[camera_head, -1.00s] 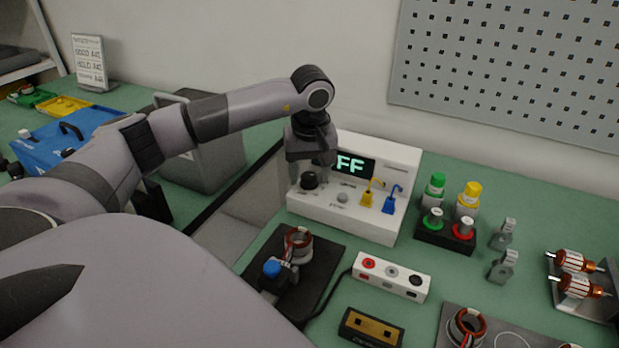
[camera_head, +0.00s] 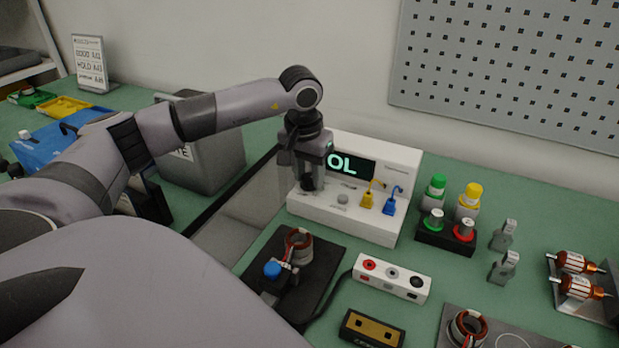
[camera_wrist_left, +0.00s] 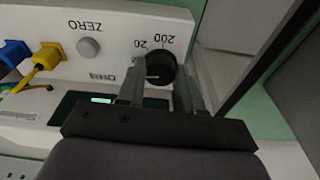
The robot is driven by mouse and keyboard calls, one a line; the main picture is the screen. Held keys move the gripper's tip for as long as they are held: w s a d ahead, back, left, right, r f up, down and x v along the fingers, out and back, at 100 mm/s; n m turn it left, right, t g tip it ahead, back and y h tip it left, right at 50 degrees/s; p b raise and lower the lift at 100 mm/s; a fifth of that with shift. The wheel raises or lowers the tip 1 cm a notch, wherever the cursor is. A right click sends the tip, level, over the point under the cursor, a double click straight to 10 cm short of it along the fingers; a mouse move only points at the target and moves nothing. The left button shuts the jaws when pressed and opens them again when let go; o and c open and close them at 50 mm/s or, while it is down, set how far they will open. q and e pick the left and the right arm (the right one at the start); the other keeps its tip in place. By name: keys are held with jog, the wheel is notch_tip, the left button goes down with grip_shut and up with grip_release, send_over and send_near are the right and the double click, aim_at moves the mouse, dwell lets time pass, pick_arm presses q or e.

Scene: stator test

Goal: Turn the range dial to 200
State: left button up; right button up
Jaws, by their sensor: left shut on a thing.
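The white meter (camera_head: 345,215) stands on the bench, and its lit display (camera_head: 348,167) reads "OL". The black range dial (camera_wrist_left: 160,68) is on the meter's front panel. In the wrist view, labels "20" and "200" show beside it, along with a pale pointer line on its face. I cannot tell exactly which label the line meets. My left gripper (camera_head: 309,184) is at the dial, shut on it with one finger on each side; the fingers (camera_wrist_left: 162,80) also show in the wrist view. They hide part of the dial and nearby labels. My right gripper is not in view.
A grey ZERO button (camera_wrist_left: 88,48) and yellow (camera_head: 367,199) and blue (camera_head: 389,206) plugs sit beside the dial. A grey bin (camera_head: 205,150) stands to the left. A dark fixture with a copper-wound stator (camera_head: 298,245) and a white box (camera_head: 391,279) lie in front.

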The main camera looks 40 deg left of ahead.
aim_at(310, 177)
pick_arm(q)
jog(key=m, duration=0.4)
jog(key=shift+d+h, duration=0.15)
jog(key=shift+h, duration=0.15)
jog(key=shift+w+m, duration=0.1)
jog(key=shift+m, duration=1)
jog(key=shift+d, duration=0.1)
jog(key=o, duration=0.8)
jog(key=shift+r, duration=0.35)
notch_tip(310, 177, up, 5)
jog(key=p, duration=0.4)
jog(key=shift+r, duration=0.2)
